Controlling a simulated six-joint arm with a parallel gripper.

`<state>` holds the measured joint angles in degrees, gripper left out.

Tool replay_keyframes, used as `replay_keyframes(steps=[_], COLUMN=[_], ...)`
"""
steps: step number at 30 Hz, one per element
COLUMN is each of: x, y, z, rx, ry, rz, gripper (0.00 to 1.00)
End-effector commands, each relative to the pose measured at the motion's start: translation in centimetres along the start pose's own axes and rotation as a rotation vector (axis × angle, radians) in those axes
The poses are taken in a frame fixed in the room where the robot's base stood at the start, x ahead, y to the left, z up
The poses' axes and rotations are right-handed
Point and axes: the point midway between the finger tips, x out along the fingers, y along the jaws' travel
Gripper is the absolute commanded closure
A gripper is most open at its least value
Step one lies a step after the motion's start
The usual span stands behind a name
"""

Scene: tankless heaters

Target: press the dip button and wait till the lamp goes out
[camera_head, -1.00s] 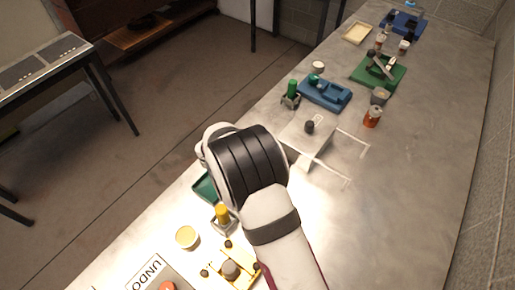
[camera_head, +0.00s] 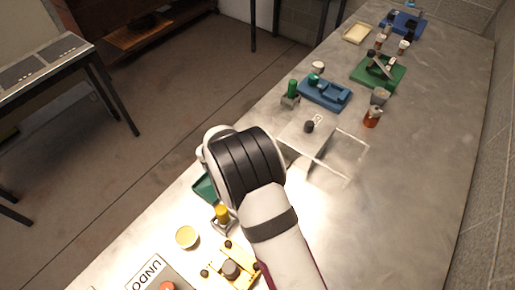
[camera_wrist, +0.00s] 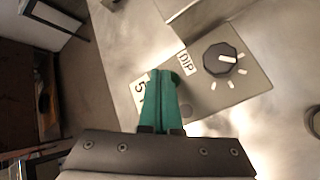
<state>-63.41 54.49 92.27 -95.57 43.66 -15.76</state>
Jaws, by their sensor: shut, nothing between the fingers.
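A light metal panel carries a DIP label (camera_wrist: 186,63) and a black dial knob (camera_wrist: 222,59) with a white pointer and white marks around it. In the head view the black knob (camera_head: 309,127) shows beyond my wrist. My gripper (camera_wrist: 166,76) has teal fingers that are shut and empty, and they appear over the panel below the DIP label. They partly cover a second label (camera_wrist: 139,90) that reads 5. A dull grey round spot (camera_wrist: 186,110) shows beside the fingers. I cannot tell a button or a lit lamp, or whether the fingertips touch the panel.
A clear box-like frame (camera_head: 345,178) stands right of the panel. The bench's right side is clear.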

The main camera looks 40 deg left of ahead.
Motion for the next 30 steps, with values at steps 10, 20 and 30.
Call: replay_keyframes(steps=[10, 20, 30], x=[0.3, 0.44, -0.23], y=[-0.23, -0.34, 0.17], z=[-0.22, -0.33, 0.16], rx=[-0.001, -0.001, 0.0], ry=[0.0, 0.0, 0.0], rz=[-0.001, -0.001, 0.0], gripper=[1.0, 1.0, 1.0])
